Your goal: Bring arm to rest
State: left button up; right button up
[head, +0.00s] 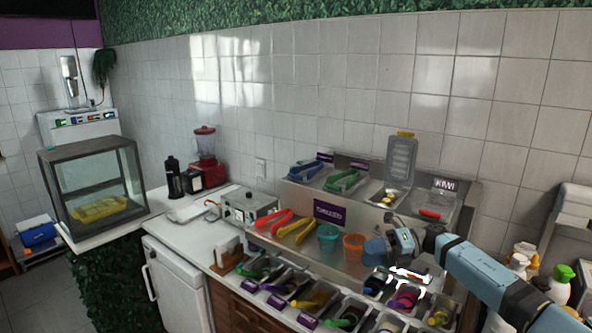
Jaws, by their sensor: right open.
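My right arm (480,270) reaches in from the lower right, pale blue with dark bands. Its gripper (390,240) is open, over the front part of the topping station, close to a blue cup-like item (374,252). I cannot tell whether they touch. No object shows clearly between the fingers. My left arm and gripper are not in view.
The steel topping station (290,192) holds several trays with coloured tongs. A teal cup (327,237) and an orange cup (353,247) stand left of my gripper. A clear lid (400,160) stands upright behind. Bottles (560,282) stand at right. A glass case (95,185) is far left.

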jog(key=s+a+f+m+t+y, duration=0.1)
jog(key=s+a+f+m+t, duration=0.3)
jog(key=s+f+m+t, duration=0.4)
jog(key=s+a+f+m+t, duration=0.4)
jog(key=f+m+t, duration=0.25)
jog(key=m, duration=0.35)
jog(key=s+d+f+m+h, duration=0.3)
jog(key=s+f+m, duration=0.3)
jog(key=s, duration=0.3)
jog(key=s+d+f+m+g+h, duration=0.1)
jog(key=s+d+f+m+h, duration=0.3)
jog(key=s+m, duration=0.4)
jog(key=s+d+f+m+g+h, duration=0.1)
jog(key=s+d+f+m+h, duration=0.2)
jog(key=s+f+m+h, duration=0.4)
jog(key=s, duration=0.4)
jog(key=shift+s+d+f+m, duration=0.15)
jog(key=shift+s+f+m, duration=0.15)
jog(key=shift+s+m, duration=0.1)
